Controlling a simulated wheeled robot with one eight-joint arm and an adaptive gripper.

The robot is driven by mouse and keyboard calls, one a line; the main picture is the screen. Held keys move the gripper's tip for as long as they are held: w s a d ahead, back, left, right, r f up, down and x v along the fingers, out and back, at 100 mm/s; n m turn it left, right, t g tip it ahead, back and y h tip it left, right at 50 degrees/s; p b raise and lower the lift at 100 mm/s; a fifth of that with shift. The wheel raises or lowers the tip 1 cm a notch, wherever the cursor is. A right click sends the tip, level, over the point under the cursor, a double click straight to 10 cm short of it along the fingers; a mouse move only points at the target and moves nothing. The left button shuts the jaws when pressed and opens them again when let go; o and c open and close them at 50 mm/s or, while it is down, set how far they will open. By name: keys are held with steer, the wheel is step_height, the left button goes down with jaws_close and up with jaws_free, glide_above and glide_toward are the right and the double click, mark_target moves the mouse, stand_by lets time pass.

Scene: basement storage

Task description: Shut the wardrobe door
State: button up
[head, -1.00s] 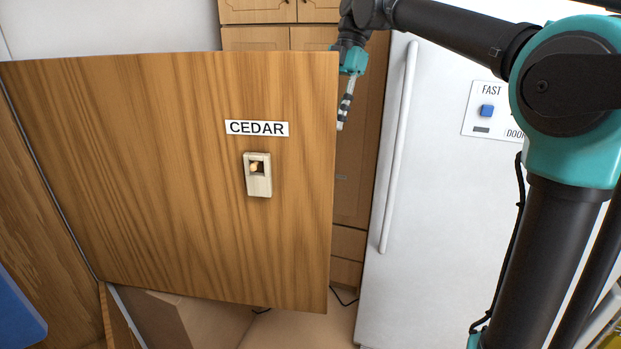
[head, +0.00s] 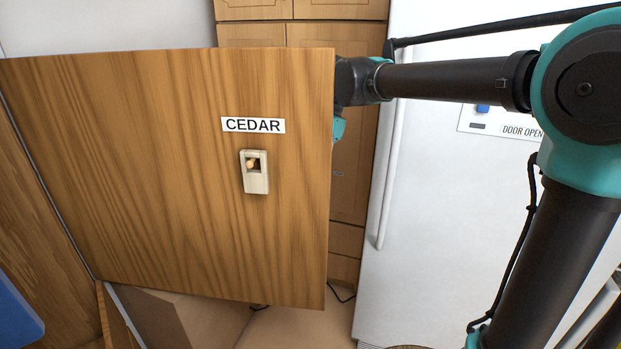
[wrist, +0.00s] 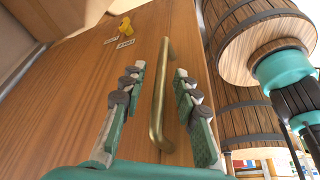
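The wooden wardrobe door (head: 110,170) stands open at the left in the head view. The face toward the head camera carries a CEDAR label and a small pale wooden fitting (head: 255,172). My arm reaches past the door's right edge. My gripper is mostly hidden behind the door there. In the wrist view, the wooden door face (wrist: 90,90) has a long brass bar handle (wrist: 158,105). My gripper (wrist: 159,72) is open, with the handle appearing between its two fingers. I cannot tell whether a finger touches the handle.
A white fridge-like unit (head: 440,200) with a long handle stands right of the door. Wooden cabinets (head: 355,180) are behind. A cardboard box (head: 180,318) sits below the door. The wrist view shows wooden barrels (wrist: 250,35) at right and a yellow item (wrist: 124,28) on the door.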

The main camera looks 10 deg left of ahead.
jaws_close()
stand_by(0.3)
steer(key=shift+s, duration=0.1)
steer(key=s+a+m, duration=0.2)
steer(key=s+m, duration=0.1)
steer(key=s, duration=3.5)
steer(key=shift+t+y, duration=0.4)
